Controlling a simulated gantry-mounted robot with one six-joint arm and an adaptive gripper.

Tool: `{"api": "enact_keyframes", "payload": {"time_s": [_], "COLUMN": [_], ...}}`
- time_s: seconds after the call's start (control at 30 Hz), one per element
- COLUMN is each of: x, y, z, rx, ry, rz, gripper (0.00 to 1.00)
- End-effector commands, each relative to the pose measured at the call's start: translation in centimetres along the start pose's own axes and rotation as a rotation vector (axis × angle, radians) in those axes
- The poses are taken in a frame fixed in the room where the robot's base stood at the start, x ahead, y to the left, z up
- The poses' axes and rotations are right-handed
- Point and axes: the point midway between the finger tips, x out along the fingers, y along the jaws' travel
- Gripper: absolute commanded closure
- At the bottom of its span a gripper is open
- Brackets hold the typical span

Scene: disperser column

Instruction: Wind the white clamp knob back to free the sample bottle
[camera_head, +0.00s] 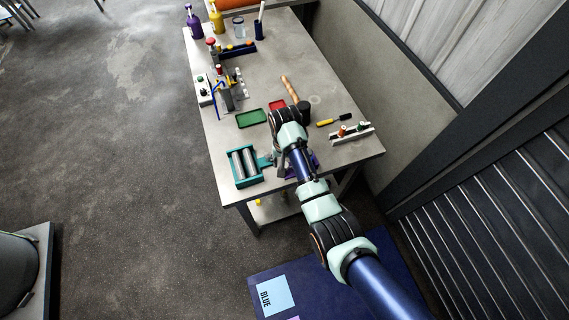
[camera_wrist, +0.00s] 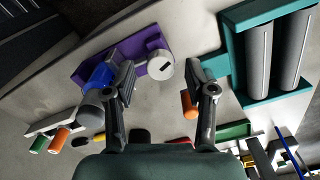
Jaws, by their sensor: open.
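The white clamp knob (camera_wrist: 160,65), a round disc with a dark mark, sits at the end of a purple clamp stand (camera_wrist: 153,43) in the wrist view. A blue sample bottle (camera_wrist: 101,73) with a grey end (camera_wrist: 90,109) lies against the stand, left of the knob and partly behind my left finger. My gripper (camera_wrist: 161,76) is open, with one finger on either side of the knob in the picture. Gaps show on both sides; depth is hard to tell. In the head view my arm mostly hides the purple stand (camera_head: 314,163).
A teal roller machine (camera_head: 246,181) stands close left of my gripper. Its orange crank grip (camera_wrist: 189,104) appears just inside my right finger. A mallet (camera_head: 291,91), green tray (camera_head: 251,118), yellow-handled tool (camera_head: 328,122) and small rack (camera_head: 352,135) lie around on the bench (camera_head: 225,150).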

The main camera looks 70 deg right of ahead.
Motion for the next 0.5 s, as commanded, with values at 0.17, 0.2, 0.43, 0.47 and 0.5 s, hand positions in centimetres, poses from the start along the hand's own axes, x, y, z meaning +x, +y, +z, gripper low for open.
{"api": "enact_keyframes", "payload": {"time_s": [0.17, 0.2, 0.43, 0.47, 0.5], "x": [0.97, 0.96, 0.92, 0.92, 0.92], "y": [-0.02, -0.02, -0.03, -0.03, -0.03], "z": [0.01, 0.0, 0.01, 0.01, 0.0], "rx": [-0.001, -0.001, -0.001, -0.001, -0.001], "ry": [0.001, 0.001, 0.001, 0.001, 0.001], "rz": [0.0, -0.001, -0.001, -0.001, -0.001], "gripper": [0.45, 0.45, 0.6, 0.65, 0.71]}}
